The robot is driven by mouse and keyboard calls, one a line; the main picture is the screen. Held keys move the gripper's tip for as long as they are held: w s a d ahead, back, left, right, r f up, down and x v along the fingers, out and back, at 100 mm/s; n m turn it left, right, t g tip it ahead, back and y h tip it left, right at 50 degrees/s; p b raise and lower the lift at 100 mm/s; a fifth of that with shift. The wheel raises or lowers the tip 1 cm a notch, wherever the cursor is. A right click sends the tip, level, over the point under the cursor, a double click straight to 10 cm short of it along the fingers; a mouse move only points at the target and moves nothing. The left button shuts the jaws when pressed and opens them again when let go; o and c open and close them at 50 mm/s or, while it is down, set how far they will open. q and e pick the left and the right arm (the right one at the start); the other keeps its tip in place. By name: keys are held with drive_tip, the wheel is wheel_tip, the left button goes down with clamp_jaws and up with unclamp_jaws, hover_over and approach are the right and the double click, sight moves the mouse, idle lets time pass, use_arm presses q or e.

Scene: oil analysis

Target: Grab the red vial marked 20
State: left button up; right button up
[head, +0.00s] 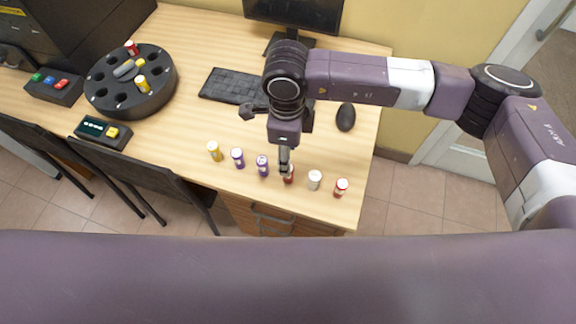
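A row of small vials stands near the front edge of the wooden desk. One red vial (290,178) is partly hidden behind my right gripper (285,170). Another red vial (341,188) stands at the right end of the row. The numbers on the vials are too small to read. My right gripper points down at the first red vial, with its fingers seen edge-on. I cannot tell whether it touches or grips the vial. My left gripper is not in view.
Beside the red vials stand a white vial (314,180), purple vials (262,166) (238,158) and a yellow vial (214,151). A black carousel (110,102) holds a red and a yellow vial. A keyboard (229,86), mouse (346,117) and monitor (296,12) lie behind.

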drive_tip(key=shift+s+f, duration=0.25)
drive_tip(key=shift+f, duration=0.15)
wheel_tip(320, 180, down, 5)
drive_tip(key=shift+d+r+p, duration=0.1)
drive_tip(key=shift+r+p, duration=0.05)
drive_tip(key=shift+p, duration=0.9)
drive_tip(key=shift+s+f, duration=0.1)
drive_tip(key=shift+f, duration=0.15)
drive_tip(key=c, duration=1.1)
drive_tip(key=shift+r, duration=0.1)
